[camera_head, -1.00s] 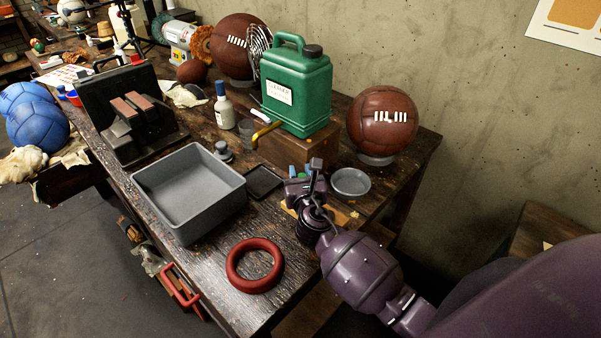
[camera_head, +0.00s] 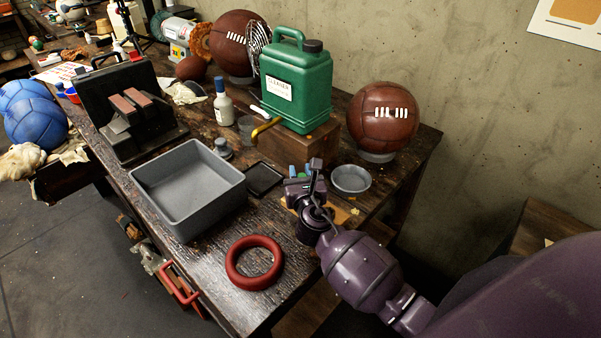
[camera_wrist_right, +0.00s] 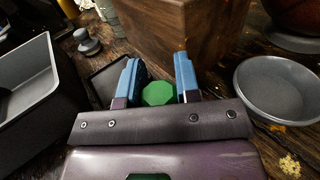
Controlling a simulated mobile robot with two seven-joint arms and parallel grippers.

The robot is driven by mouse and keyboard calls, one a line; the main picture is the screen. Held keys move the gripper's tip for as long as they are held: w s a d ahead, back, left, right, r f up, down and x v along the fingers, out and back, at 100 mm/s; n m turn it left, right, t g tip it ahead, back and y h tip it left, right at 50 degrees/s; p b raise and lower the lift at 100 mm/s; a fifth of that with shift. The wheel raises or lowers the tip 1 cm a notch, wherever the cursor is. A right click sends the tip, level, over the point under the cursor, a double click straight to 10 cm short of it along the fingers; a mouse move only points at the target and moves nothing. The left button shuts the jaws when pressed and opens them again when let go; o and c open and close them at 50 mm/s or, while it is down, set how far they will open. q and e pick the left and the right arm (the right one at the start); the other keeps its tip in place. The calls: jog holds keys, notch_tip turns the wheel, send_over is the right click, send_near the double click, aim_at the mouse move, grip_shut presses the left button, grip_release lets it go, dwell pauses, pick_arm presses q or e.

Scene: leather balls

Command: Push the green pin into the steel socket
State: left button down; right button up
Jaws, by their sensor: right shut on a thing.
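My right gripper (camera_head: 299,172) is low over the workbench, in front of the wooden block. In the right wrist view its two blue-padded fingers (camera_wrist_right: 158,82) stand on either side of the green pin (camera_wrist_right: 158,93) and are shut on it. Only the pin's faceted green top shows there; its lower part is hidden by the gripper. In the head view the arm and hand cover most of the pin. The steel socket cannot be made out in either view, so I cannot tell how the pin stands to it. My left gripper is not in view.
A wooden block (camera_head: 291,150) under a green canister (camera_head: 297,85) stands just behind the gripper. A round grey dish (camera_head: 350,180) is close on the right. A black tray (camera_head: 263,178), a grey bin (camera_head: 190,190) and a red ring (camera_head: 254,263) lie to the left and front.

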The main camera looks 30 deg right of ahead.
jog(key=shift+f, duration=0.3)
dwell(0.5)
dwell(0.5)
jog(key=shift+f+b, duration=0.45)
jog(key=shift+f, duration=0.1)
jog(key=o, duration=0.9)
jog(key=shift+o, duration=0.2)
jog(key=v, duration=1)
jog(key=shift+s+a+r, duration=0.1)
jog(key=shift+s+a, duration=0.05)
jog(key=shift+s, duration=0.25)
